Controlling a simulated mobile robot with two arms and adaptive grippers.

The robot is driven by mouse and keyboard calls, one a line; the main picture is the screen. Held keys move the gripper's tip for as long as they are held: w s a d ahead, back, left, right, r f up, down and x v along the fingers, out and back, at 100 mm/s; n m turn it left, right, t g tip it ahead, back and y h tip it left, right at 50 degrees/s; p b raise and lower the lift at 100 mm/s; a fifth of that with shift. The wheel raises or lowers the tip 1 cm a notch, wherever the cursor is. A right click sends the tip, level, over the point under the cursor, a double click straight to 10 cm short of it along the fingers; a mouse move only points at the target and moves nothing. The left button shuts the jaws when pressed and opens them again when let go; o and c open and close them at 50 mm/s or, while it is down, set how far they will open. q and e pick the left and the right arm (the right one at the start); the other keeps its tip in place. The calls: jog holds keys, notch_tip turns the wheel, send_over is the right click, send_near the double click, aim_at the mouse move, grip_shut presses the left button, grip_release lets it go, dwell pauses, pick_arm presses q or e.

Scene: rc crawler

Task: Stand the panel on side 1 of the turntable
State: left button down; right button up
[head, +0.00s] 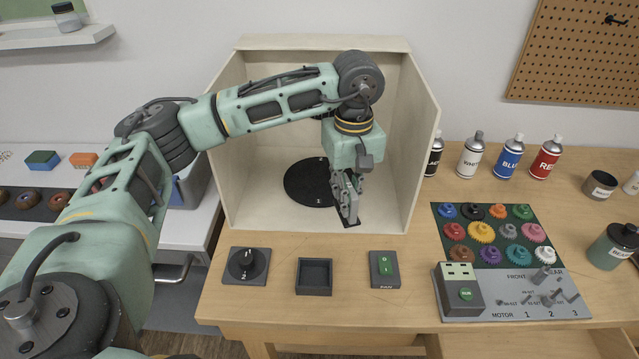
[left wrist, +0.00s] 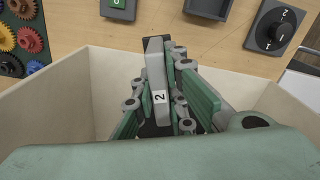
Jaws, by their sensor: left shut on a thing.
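My left gripper (head: 347,192) is inside the pale booth, over the floor at the front right of the black round turntable (head: 305,185). It is shut on a grey slab, which I take to be the panel (head: 351,208). In the left wrist view the panel (left wrist: 155,62) shows edge-on between the green finger pads of the gripper (left wrist: 165,105), with a white label "2" near them. A dark patch lies at the panel's lower end in the head view; I cannot tell whether the panel touches the floor. My right gripper is not in view.
The booth's walls (head: 409,165) stand close on both sides; its front is open. On the table before it are a dial (head: 246,265), a square black tray (head: 314,277) and a fan switch (head: 384,269). Spray cans (head: 509,157) and a gear board (head: 497,236) stand right.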

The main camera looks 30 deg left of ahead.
pick_arm(q)
jog(key=w+a+r+n, duration=0.3)
jog(key=w+a+n, duration=0.2)
jog(key=w+n, duration=0.1)
jog(key=n+p, duration=0.3)
jog(key=n, duration=0.6)
send_over(319, 189)
notch_tip(319, 189, down, 5)
notch_tip(319, 189, down, 4)
jog(key=shift+f+p, duration=0.15)
jog(key=shift+p, duration=0.65)
jog(key=shift+f, duration=0.25)
jog(key=c, duration=1.8)
grip_release()
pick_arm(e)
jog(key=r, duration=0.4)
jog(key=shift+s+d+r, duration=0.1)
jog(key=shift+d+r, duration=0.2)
pick_arm(q)
jog(key=shift+o, duration=0.2)
